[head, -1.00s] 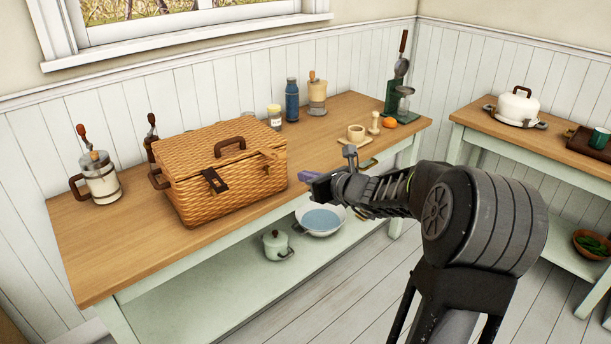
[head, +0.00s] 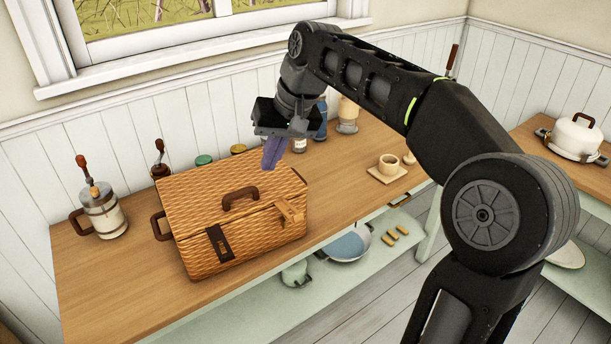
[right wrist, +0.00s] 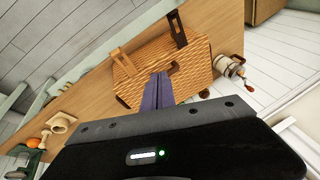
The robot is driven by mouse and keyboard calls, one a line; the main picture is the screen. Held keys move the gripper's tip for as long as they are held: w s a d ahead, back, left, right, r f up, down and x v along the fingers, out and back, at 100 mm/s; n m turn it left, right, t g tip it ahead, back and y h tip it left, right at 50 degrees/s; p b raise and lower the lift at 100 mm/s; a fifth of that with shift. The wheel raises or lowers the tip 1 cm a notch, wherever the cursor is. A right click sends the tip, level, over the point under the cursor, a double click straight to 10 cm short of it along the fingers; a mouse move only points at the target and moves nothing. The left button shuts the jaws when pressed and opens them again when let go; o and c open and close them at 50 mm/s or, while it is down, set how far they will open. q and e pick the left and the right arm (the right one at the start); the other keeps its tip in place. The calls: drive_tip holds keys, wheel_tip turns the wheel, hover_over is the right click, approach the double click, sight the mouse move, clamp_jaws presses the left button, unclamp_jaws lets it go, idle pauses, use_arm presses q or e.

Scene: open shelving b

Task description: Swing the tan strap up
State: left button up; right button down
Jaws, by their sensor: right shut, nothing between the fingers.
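A woven wicker basket (head: 245,248) with a closed lid stands on the wooden worktop. The tan strap (head: 290,211) is at the right of the lid's front edge; I cannot tell exactly how it lies. It also shows in the right wrist view (right wrist: 119,58). A dark strap (head: 219,243) hangs over the front at the left. My right gripper (head: 269,165), with purple fingers, is shut and empty above the back right of the lid, apart from the tan strap. Its fingers (right wrist: 158,76) point at the lid in the right wrist view. My left gripper is not in view.
A brown handle (head: 240,198) stands on the lid. A canister with a red-knobbed crank (head: 103,213) is left of the basket. Jars and bottles line the wall behind my right gripper. A cup on a board (head: 388,166) is to the right. The worktop's front left is clear.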

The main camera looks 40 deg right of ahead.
drive_tip(key=s+d+n+h, duration=0.1)
drive_tip(key=d+h, duration=0.1)
drive_tip(key=d, duration=0.2)
drive_tip(key=n+g, duration=0.1)
drive_tip(key=g, duration=0.1)
hover_over(299, 218)
drive_tip(key=f, duration=0.9)
drive_tip(key=shift+w+d+f, duration=0.1)
drive_tip(key=shift+w+f, duration=0.2)
drive_tip(key=shift+f, duration=0.1)
drive_tip(key=shift+s+f+p, duration=0.15)
drive_tip(key=shift+f+p, duration=0.05)
drive_tip(key=shift+f, duration=0.9)
drive_tip(key=shift+s+f+p, duration=0.1)
drive_tip(key=shift+f+p, duration=0.05)
drive_tip(key=shift+f, duration=0.9)
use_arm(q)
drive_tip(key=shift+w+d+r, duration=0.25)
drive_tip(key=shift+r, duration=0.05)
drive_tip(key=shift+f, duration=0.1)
